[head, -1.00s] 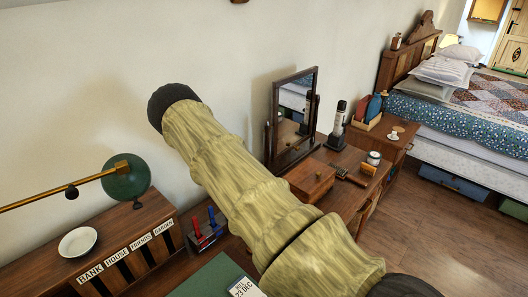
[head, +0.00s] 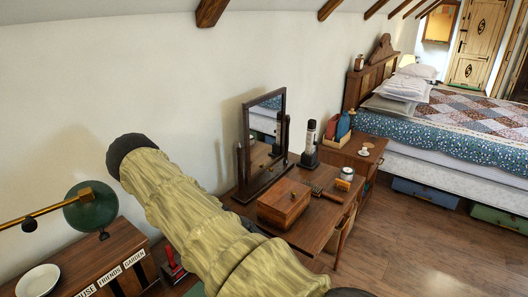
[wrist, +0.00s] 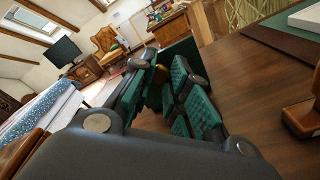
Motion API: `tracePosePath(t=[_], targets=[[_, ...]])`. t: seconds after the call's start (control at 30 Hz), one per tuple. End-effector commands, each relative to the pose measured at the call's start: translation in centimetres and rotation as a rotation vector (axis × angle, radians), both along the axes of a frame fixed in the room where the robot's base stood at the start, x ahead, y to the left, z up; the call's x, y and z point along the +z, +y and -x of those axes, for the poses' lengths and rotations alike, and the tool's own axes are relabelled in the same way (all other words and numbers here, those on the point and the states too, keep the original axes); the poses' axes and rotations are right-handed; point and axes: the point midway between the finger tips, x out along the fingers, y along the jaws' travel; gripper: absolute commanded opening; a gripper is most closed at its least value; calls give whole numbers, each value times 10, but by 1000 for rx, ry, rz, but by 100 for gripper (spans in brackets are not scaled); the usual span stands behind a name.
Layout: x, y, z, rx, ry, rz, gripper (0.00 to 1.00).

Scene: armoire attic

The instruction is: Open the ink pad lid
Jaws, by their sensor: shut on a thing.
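My gripper (wrist: 165,72) shows in the wrist view, its two green-padded fingers close together low over the brown wooden desktop (wrist: 250,95). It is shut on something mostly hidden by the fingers. A dark green flat panel (wrist: 184,48) stands just beyond the fingertips and looks like the ink pad lid, though I cannot be sure. A small yellowish bit shows in the gap between the fingers. How far the lid is tilted cannot be told. In the head view my arm hides the gripper and the ink pad.
A wooden box (head: 284,203), a standing mirror (head: 264,140) and a brush (head: 325,193) are on the dressing table right of my arm. A green lamp (head: 91,207) and a white dish (head: 38,281) are left. A brown wooden object (wrist: 302,117) lies right of my gripper.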

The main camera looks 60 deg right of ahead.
Motion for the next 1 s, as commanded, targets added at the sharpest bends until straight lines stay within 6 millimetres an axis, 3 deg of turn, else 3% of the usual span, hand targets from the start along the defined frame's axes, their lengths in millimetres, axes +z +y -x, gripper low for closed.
tracePosePath(t=[0.03, 0.13, 0.17, 0.57, 1.0], targets=[[-1, 0, 0, 0, -2, -1, 20], [-1, 0, 0, 1, -1, -1, 38], [-1, 1, 0, 1, -1, -1, 40], [0, 0, -6, 1, -2, -1, 40], [5, -12, -77, 2, -4, 0, 40]])
